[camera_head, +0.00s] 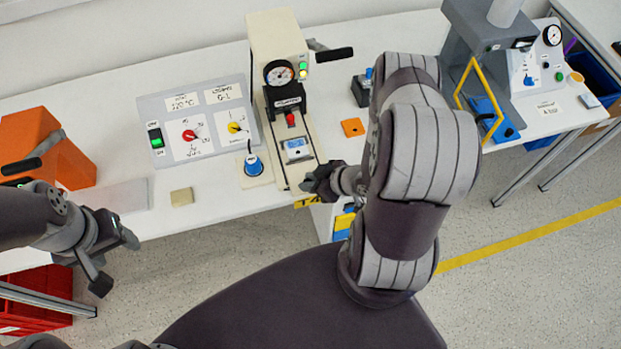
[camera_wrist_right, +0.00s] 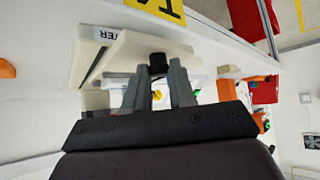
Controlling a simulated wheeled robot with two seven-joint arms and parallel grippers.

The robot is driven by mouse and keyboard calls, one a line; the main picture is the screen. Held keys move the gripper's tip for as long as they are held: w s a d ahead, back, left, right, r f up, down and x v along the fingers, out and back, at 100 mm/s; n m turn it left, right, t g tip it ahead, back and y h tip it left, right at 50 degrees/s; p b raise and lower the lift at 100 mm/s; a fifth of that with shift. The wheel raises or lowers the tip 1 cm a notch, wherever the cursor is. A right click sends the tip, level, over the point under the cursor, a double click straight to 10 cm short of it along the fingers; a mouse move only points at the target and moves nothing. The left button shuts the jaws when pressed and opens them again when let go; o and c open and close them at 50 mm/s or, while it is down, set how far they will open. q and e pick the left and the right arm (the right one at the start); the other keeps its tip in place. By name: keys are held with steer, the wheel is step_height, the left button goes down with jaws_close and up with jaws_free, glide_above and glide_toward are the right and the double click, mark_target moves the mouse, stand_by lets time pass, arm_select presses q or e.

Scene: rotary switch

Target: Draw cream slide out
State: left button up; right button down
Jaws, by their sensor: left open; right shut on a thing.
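The cream slide (camera_head: 281,165) lies in the base of the cream press (camera_head: 277,38), its length toward the table's front edge. A part with a small blue display (camera_head: 296,144) sits on it. My right gripper (camera_head: 314,184) is at the slide's front end. In the right wrist view its fingers (camera_wrist_right: 158,82) are shut on a small black knob (camera_wrist_right: 157,61), beside cream slabs (camera_wrist_right: 128,58). How the knob joins the slide is hard to see. My left gripper (camera_head: 114,258) is open and empty, in front of the table at the left.
A control panel (camera_head: 200,122) with red and yellow dials stands left of the press, a blue round button (camera_head: 253,165) between them. An orange machine (camera_head: 45,143) is far left. A grey machine (camera_head: 482,62) stands right. A red crate (camera_head: 38,300) is below the table.

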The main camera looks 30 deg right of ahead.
steer(key=c, duration=0.9)
jaws_free()
steer(key=shift+s, duration=0.2)
steer(key=shift+c, duration=0.2)
steer(key=shift+s, duration=0.15)
steer(key=shift+r, duration=0.1)
steer(key=shift+s+d+r, duration=0.15)
steer(key=shift+d+r, duration=0.05)
steer(key=shift+r, duration=0.1)
steer(key=p+v, duration=0.1)
steer(key=v, duration=1.1)
steer(key=shift+s+f, duration=0.1)
